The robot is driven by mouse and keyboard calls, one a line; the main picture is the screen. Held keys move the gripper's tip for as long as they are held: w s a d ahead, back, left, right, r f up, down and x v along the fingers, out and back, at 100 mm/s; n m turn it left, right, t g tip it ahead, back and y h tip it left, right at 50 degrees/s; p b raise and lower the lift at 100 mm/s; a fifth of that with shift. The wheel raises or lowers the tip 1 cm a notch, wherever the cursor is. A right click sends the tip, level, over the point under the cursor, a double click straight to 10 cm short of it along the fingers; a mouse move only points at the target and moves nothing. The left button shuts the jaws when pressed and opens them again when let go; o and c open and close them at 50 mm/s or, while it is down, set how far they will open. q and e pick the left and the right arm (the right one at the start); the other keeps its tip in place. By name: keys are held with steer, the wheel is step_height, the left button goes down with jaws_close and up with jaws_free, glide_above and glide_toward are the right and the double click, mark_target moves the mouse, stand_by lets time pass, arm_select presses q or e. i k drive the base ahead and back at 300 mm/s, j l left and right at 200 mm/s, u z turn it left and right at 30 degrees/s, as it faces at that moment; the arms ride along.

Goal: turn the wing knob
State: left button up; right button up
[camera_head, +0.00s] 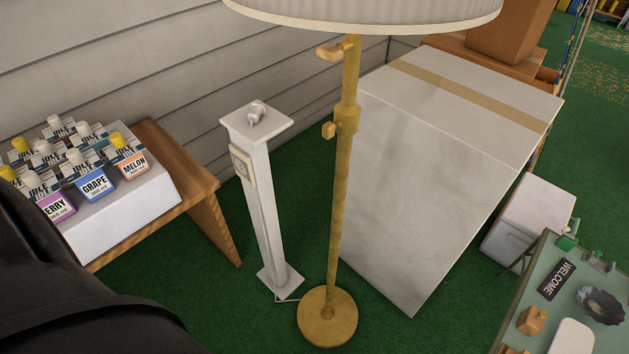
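A white post (264,210) stands upright on the green floor near the middle. A small silver knob with a winged shape (256,112) sits on its flat square top; its exact turn angle is hard to tell. A switch or outlet plate (242,166) is on the post's left side. The brass floor lamp (342,190) just right of the post carries two brass knobs, an upper one (329,52) and a lower one (329,130). Neither of my grippers shows; a dark part at the lower left is probably my arm.
A wooden bench (208,190) at left holds several ink bottles on a white riser (158,190). A large white box (425,170) stands behind the lamp. A green table (545,295) with small items is at lower right. The lamp shade (365,12) overhangs the top.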

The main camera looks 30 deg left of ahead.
mark_target(325, 52)
steer(key=u, duration=0.85)
